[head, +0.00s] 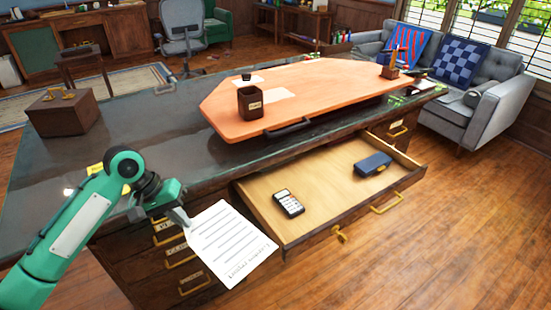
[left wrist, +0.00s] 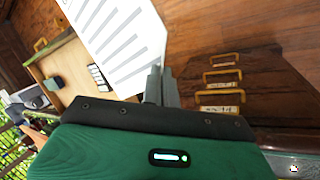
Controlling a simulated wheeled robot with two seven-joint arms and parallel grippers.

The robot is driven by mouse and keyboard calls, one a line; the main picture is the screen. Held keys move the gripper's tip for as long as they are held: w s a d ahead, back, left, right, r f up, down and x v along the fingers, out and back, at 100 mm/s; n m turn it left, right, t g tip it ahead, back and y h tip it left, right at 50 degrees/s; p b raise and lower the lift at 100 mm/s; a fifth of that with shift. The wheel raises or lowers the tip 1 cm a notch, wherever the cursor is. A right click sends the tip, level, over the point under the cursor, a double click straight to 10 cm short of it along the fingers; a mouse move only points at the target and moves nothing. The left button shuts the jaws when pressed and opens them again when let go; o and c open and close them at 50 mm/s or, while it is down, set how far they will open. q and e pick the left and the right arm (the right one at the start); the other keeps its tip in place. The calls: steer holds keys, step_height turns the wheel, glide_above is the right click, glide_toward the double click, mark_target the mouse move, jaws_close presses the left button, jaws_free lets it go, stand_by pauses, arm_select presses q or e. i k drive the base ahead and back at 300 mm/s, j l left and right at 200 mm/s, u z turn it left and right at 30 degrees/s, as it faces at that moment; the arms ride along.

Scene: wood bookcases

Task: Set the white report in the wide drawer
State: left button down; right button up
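The white report (head: 232,246), a sheet with dark printed lines, hangs in front of the desk. My left gripper (head: 183,218) is shut on its left edge; in the left wrist view the report (left wrist: 122,45) extends up from beside the fingers (left wrist: 161,86). The wide drawer (head: 328,192) is pulled open under the desk top, with a pale wood floor. The report's right edge is close to the drawer's left front corner in the head view; whether they touch I cannot tell. My right gripper is not in view.
A black calculator (head: 288,203) and a blue case (head: 373,164) lie in the wide drawer, with bare floor between them. An orange board (head: 330,92) with a brown cup (head: 250,103) covers part of the desk. Shut small drawers (head: 180,257) are below left.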

mark_target(329, 187)
steer(key=i+l+u, duration=0.1)
steer(key=l, duration=0.3)
steer(key=i+l+u, duration=0.15)
steer(key=l, duration=0.25)
steer(key=i+l+u, duration=0.1)
steer(key=l, duration=0.3)
steer(key=i+l+u, duration=0.15)
steer(key=l, duration=0.3)
steer(key=k+j, duration=0.05)
